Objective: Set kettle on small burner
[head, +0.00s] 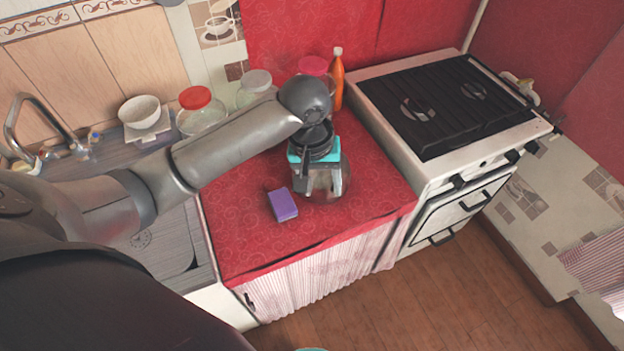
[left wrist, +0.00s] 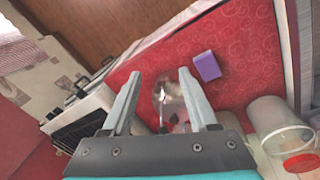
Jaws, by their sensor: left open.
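A clear glass kettle (head: 336,186) stands on the red oilcloth counter, partly hidden by my left gripper. My left gripper (head: 322,190) points down over it with its fingers apart. In the left wrist view the kettle (left wrist: 168,92) shows between and beyond the two open fingers (left wrist: 163,84). I cannot tell whether the fingers touch it. The white stove (head: 378,94) is to the right, with a black grated top. A nearer-left burner (head: 418,108) and a farther burner (head: 474,90) show on it, both without anything on them.
A purple sponge (head: 282,204) lies left of the kettle. An orange bottle (head: 337,80), a pink-lidded jar (head: 313,66) and a red-lidded jar (head: 196,98) stand behind. A white bowl (head: 140,111) and the sink tap (head: 28,125) are at the left. The counter front is clear.

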